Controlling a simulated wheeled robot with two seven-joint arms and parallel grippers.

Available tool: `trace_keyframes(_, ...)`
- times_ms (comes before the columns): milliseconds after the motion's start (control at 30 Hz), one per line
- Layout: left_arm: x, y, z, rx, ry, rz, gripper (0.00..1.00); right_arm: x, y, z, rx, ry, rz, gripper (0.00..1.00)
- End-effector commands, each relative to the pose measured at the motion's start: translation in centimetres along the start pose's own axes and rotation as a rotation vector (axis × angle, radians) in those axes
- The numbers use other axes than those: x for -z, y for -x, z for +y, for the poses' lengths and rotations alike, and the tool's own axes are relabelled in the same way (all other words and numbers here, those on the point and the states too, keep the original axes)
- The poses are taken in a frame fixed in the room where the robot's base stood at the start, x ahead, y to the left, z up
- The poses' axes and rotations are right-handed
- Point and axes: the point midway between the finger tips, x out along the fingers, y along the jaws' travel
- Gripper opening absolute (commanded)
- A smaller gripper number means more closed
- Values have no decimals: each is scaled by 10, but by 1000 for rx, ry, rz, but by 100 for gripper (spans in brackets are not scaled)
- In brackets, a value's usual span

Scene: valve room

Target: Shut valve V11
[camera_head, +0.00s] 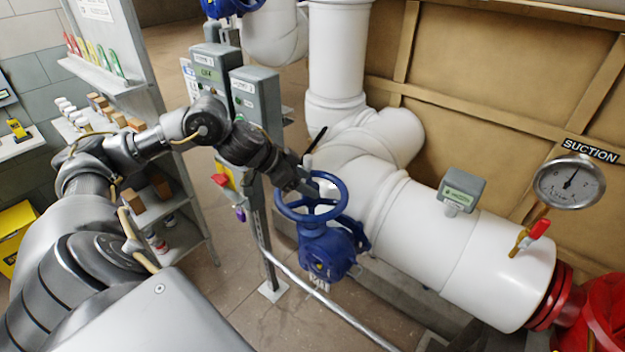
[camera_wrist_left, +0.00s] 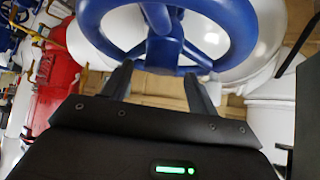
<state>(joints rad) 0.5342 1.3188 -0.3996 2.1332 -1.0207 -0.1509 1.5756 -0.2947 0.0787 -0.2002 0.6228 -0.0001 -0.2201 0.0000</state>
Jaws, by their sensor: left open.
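A blue handwheel (camera_head: 283,205) sits on a blue valve body (camera_head: 330,252) beside the white pipe. I cannot read a V11 tag on it. My left gripper (camera_head: 312,168) is open at the far side of the wheel's rim. In the left wrist view the blue wheel (camera_wrist_left: 237,35) fills the upper middle, with its spokes and hub showing. There the two dark fingers of my left gripper (camera_wrist_left: 157,75) stand apart, just below the near rim. I cannot tell whether they touch it. My right gripper is not in view.
Grey control boxes (camera_head: 255,100) on a post stand left of the wheel. A thick white pipe (camera_head: 430,225) runs right, with a SUCTION gauge (camera_head: 568,183) and a red-handled tap (camera_head: 538,230). A shelf (camera_head: 160,205) stands at left. A low metal rail (camera_head: 320,298) crosses in front.

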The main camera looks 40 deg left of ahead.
Motion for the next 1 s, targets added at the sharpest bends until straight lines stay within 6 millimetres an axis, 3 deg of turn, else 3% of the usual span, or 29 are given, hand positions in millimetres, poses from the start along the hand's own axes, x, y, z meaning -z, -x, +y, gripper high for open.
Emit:
trace_keyframes(200, 1, -23, 0, -1, 0, 1, 59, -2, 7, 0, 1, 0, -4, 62)
trace_keyframes(567, 0, -28, 0, 1, -2, 0, 59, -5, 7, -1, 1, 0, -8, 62)
trace_keyframes(1000, 0, -27, 0, 1, -1, 0, 2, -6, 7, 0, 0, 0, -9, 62)
